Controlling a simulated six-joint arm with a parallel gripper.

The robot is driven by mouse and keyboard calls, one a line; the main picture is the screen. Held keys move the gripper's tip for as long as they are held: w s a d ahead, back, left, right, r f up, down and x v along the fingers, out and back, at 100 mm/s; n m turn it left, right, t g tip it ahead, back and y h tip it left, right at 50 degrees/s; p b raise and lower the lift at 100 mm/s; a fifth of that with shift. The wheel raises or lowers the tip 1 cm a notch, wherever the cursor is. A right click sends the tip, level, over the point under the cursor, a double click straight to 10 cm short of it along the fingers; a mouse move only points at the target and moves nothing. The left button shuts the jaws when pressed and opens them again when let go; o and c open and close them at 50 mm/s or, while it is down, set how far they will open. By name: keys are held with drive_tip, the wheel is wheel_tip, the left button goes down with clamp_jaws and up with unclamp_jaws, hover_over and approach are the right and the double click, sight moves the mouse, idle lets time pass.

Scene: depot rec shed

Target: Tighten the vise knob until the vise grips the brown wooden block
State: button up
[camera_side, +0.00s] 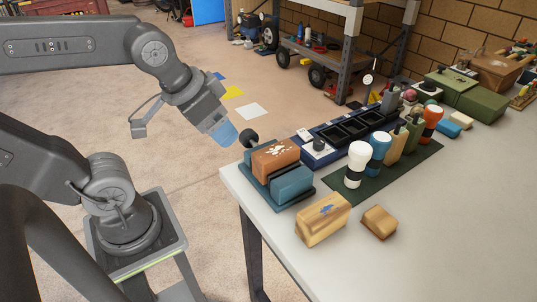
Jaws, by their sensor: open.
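A teal vise (292,183) stands at the near left corner of the grey table. A brown wooden block (276,153) with white patches sits between its jaws; I cannot tell whether both jaws touch it. The dark round vise knob (248,137) sticks out at the vise's back left side. My gripper (226,136), with blue fingertips, is just left of the knob, past the table's edge. It is open and appears apart from the knob, pointing down towards it. The space between its fingers is hard to see.
Two lighter wooden blocks (323,219) (380,222) lie in front of the vise. The table's right front is clear.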

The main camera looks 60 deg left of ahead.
drive_tip(key=w+a+g, duration=0.1)
drive_tip(key=w+a, duration=0.1)
drive_tip(key=w, duration=0.1)
drive_tip(key=w+a+g, duration=0.1)
drive_tip(key=w+a, duration=0.3)
drive_tip(key=w, duration=0.1)
drive_tip(key=shift+w+a+f+g+y, duration=0.2)
drive_tip(key=shift+w+a+g+y, duration=0.1)
drive_tip(key=shift+a+g, duration=0.1)
drive_tip(key=shift+c, duration=0.5)
drive_tip(key=g, duration=0.3)
hover_over(247, 132)
wheel_tip(247, 132, down, 4)
drive_tip(key=f, duration=1.4)
drive_tip(key=shift+w+a+f, duration=0.1)
drive_tip(key=shift+w+f, duration=0.05)
drive_tip(key=shift+w, duration=0.1)
drive_tip(key=shift+c, duration=0.3)
drive_tip(key=c, duration=0.9)
drive_tip(key=shift+t, duration=1)
